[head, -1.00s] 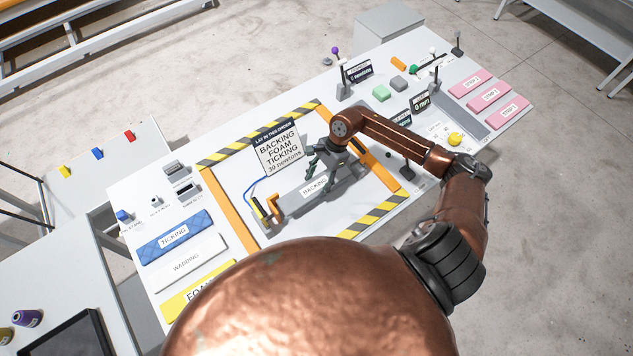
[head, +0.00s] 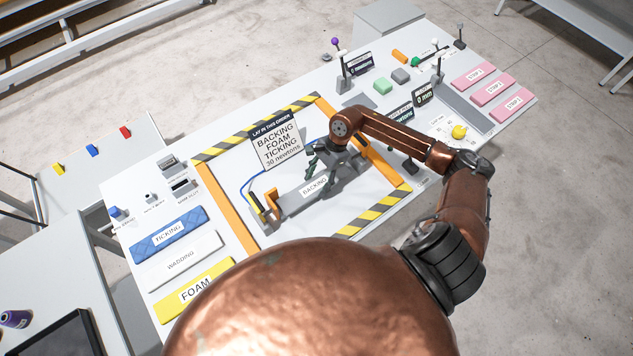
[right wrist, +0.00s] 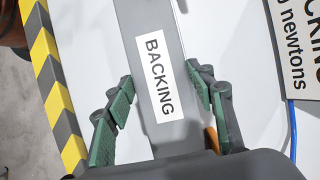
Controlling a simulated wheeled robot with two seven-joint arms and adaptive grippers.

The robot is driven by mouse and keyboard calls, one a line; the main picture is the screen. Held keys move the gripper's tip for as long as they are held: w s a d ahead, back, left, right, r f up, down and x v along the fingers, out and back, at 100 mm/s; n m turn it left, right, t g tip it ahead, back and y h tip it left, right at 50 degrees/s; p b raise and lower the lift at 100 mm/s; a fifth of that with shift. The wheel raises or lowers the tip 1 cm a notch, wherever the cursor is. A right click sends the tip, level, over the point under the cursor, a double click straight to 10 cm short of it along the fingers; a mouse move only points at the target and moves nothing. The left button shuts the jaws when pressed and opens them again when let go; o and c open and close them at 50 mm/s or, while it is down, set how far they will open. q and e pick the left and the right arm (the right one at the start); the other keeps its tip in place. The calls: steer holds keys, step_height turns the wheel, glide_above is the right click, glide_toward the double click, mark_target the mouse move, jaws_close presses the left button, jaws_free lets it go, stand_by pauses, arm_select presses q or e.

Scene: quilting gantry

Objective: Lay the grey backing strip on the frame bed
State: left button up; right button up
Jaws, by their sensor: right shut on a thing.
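The grey backing strip (head: 293,204), with a white BACKING label, is inside the striped frame, over the white frame bed (head: 238,192). In the right wrist view the strip (right wrist: 150,18) runs lengthwise between the green-padded fingers. My right gripper (head: 318,185) is above the strip in the head view and is shut on it across its width; it also shows in the right wrist view (right wrist: 165,105). I cannot tell whether the strip touches the bed. The hand hides part of the strip. My left gripper is out of view.
A sign (head: 277,140) reading backing, foam, ticking stands by the strip. An orange clamp-like part (head: 271,201) is at its near end. Blue ticking (head: 185,224), white wadding (head: 208,246) and yellow foam (head: 222,273) lie left of the frame. Pink strips (head: 492,91) lie far right.

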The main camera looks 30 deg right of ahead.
steer(key=shift+w+a+f+b, duration=0.15)
steer(key=shift+w+a+b, duration=0.4)
steer(key=shift+a, duration=0.2)
stand_by(0.4)
steer(key=o, duration=1.2)
steer(key=shift+d+r, duration=0.15)
steer(key=shift+r, duration=0.1)
steer(key=v, duration=1.1)
steer(key=shift+r, duration=0.25)
